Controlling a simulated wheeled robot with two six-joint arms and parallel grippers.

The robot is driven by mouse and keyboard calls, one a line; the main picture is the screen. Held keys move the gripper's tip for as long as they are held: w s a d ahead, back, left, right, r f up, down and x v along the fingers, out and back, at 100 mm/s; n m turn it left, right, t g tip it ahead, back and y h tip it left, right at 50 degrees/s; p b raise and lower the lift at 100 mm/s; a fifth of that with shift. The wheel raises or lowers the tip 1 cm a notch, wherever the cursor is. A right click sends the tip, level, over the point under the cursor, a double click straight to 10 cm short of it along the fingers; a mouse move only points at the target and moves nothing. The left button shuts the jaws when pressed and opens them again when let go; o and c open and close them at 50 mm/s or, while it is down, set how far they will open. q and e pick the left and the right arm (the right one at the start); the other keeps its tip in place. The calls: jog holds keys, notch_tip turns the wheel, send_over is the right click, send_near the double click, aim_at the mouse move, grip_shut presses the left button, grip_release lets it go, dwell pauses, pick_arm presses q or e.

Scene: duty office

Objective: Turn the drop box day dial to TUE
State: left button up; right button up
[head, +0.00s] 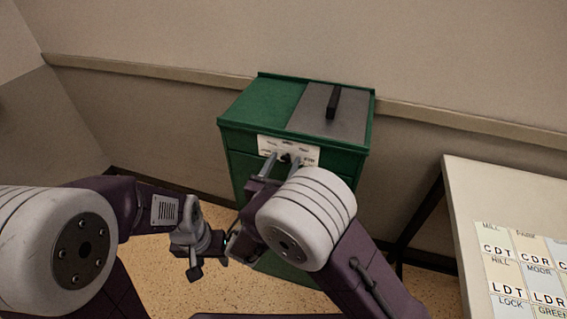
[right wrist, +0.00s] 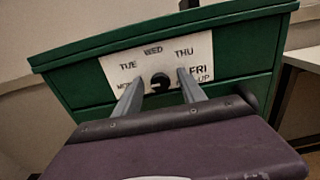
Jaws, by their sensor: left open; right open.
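The green drop box (head: 262,105) stands against the wall. Its white dial plate (head: 305,150) is on the front face. In the right wrist view the dial plate (right wrist: 200,48) reads TUE at left, then WED, THU and FRI. The black day dial knob (right wrist: 160,82) sits low on the plate. Which day it points to is unclear. My right gripper (right wrist: 160,84) is open, with one finger on each side of the knob and gaps visible. My left gripper (head: 193,248) is open and empty, left of and apart from the box.
A grey panel with a black handle (head: 333,102) is on top of the box. A pale table (head: 470,200) with lettered cards (head: 510,262) stands at the right. The speckled floor (head: 165,270) to the left of the box is clear.

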jog(key=shift+w, duration=0.1)
grip_shut()
jog(key=shift+f+m+b, duration=0.2)
jog(key=shift+m+b, duration=0.6)
jog(key=shift+b, duration=0.2)
jog(key=m+b, duration=0.5)
jog(key=b, duration=0.1)
jog(key=shift+d, duration=0.1)
jog(key=shift+r+m+b, duration=0.15)
jog(key=shift+m+b, duration=1.05)
jog(key=shift+b, duration=0.2)
grip_release()
